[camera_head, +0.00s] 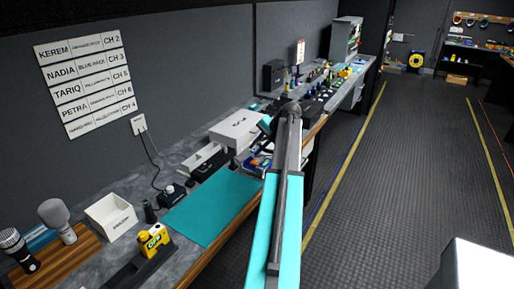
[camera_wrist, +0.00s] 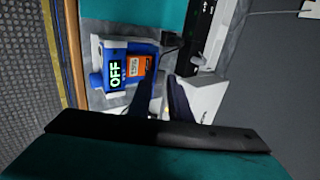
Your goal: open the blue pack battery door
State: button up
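The blue pack (camera_wrist: 112,89) lies on the bench in the wrist view, with a green "OFF" on a dark display and an orange labelled panel (camera_wrist: 134,76) beside it. I cannot tell which part is its battery door. In the head view the blue pack (camera_head: 258,162) shows only partly, next to my arm. My gripper (camera_wrist: 163,84) has two dark fingers with a gap between them and nothing visible in the gap. They point toward the pack's lower right side; I cannot tell whether they touch it.
A white box (camera_head: 238,129) stands on the bench near the pack. A teal mat (camera_head: 212,205) lies in front. A yellow pack (camera_head: 154,240), a white bin (camera_head: 111,217) and microphones stand at the near left. The floor aisle (camera_head: 400,170) to the right is clear.

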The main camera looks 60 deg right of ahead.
grip_shut()
jog(key=shift+w+r, duration=0.1)
jog(key=shift+w+r+g+p, duration=0.5)
jog(key=shift+w+g+p, duration=0.3)
jog(key=shift+g+p, duration=0.3)
jog(key=shift+w+r+g+p, duration=0.15)
jog(key=shift+w+g+p, duration=0.5)
jog(key=shift+w+g, duration=0.4)
jog(key=shift+w, duration=0.85)
jog(key=shift+o, duration=2)
grip_release()
